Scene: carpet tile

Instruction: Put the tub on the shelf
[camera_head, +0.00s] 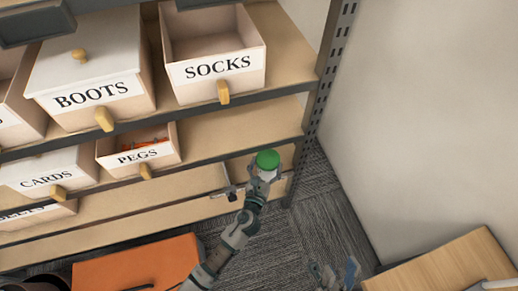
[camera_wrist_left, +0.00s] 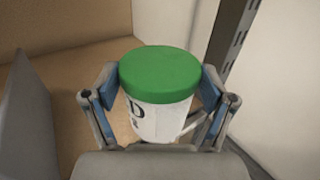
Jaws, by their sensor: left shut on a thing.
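The tub is white with a green lid; it shows in the head view (camera_head: 267,160) near the right end of the shelf unit, and in the left wrist view (camera_wrist_left: 160,85). My left gripper (camera_head: 262,172) is shut on the tub, with a finger on each side of it in the left wrist view (camera_wrist_left: 160,105). The tub is roughly upright, in front of the shelf (camera_head: 240,128); I cannot tell whether it touches a board. Dark lettering on its side is partly hidden. My right gripper (camera_head: 335,275) is low in the head view, apart from the tub, its fingers seemingly spread.
The shelf holds labelled bins: BOOTS (camera_head: 95,75), SOCKS (camera_head: 213,60), CARDS (camera_head: 50,172) and an open PEGS bin (camera_head: 138,150). The board right of PEGS is bare. A metal post (camera_head: 325,75) bounds the right end. An orange box (camera_head: 135,265) and wooden table (camera_head: 450,265) stand in front.

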